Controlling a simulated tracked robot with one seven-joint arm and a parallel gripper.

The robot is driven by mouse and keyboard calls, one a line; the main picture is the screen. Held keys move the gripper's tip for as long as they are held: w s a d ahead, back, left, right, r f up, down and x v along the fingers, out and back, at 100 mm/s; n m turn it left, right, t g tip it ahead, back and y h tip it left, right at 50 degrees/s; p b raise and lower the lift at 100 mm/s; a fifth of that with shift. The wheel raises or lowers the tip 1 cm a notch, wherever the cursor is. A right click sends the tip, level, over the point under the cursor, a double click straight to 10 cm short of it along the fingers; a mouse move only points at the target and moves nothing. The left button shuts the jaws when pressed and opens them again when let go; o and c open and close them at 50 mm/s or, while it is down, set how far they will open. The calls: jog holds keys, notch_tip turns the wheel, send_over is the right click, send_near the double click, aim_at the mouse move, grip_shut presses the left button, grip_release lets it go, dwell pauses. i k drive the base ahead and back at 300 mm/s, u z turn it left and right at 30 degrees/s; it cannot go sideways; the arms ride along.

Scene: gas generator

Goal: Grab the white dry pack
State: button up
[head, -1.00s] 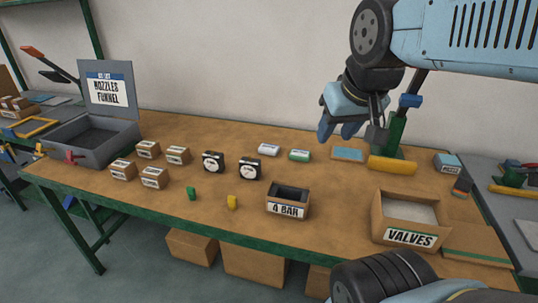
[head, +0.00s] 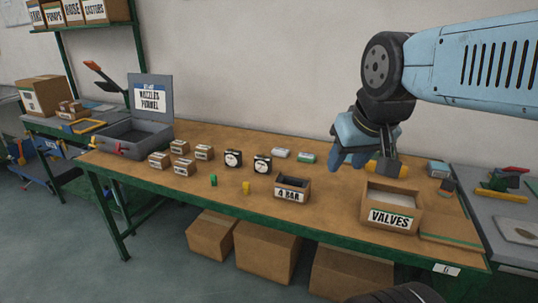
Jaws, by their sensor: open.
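The white dry pack (head: 280,153) lies on the wooden table toward the back middle. A similar green and white pack (head: 307,158) lies just to its right. My gripper (head: 350,160) is open and empty, with its blue fingers pointing down above the table's back right part. It appears to the right of both packs and apart from them. My gripper hides part of the table's back right, including most of a yellow item.
The 4 BAR box (head: 292,196) and VALVES box (head: 390,217) stand in front. Two black gauges (head: 262,164), small cartons (head: 204,152) and green and yellow pieces (head: 246,187) lie left. An open grey case (head: 135,137) sits at the far left.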

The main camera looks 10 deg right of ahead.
aim_at(284, 152)
jog(key=z, duration=0.9)
jog(key=i, duration=0.1)
jog(key=u, duration=3.15)
jog(key=i, duration=1.45)
jog(key=z, duration=2.5)
jog(key=i, duration=0.45)
jog(key=z, duration=0.05)
